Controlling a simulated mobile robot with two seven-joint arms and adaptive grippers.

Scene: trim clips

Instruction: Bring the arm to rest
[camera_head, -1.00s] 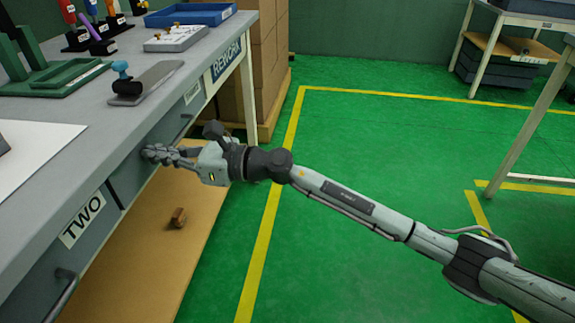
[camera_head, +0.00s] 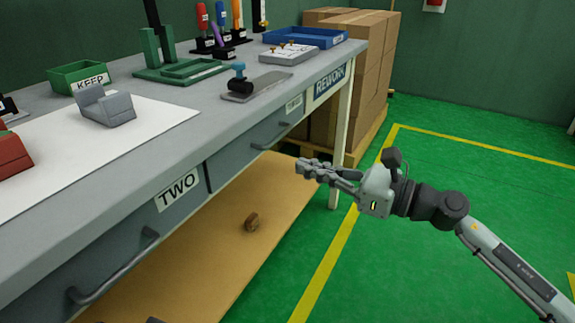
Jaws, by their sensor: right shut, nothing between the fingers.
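My right gripper (camera_head: 302,168) is shut and empty. It hangs in the air in front of the workbench (camera_head: 190,140), just below and beside the drawer fronts, pointing left. My right arm (camera_head: 500,258) reaches in from the lower right. In the picture the fingertips lie a little to the right of a drawer handle (camera_head: 272,134); I cannot tell the exact gap, but they do not appear to grip it. My left gripper is not in view.
The drawer labelled TWO (camera_head: 178,190) appears closed. A grey clip-like part (camera_head: 104,106) lies on a white sheet (camera_head: 150,116), with a red part (camera_head: 14,154) at left. A small brown piece (camera_head: 251,221) lies on the lower shelf (camera_head: 230,262). Green floor (camera_head: 450,180) is open at right.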

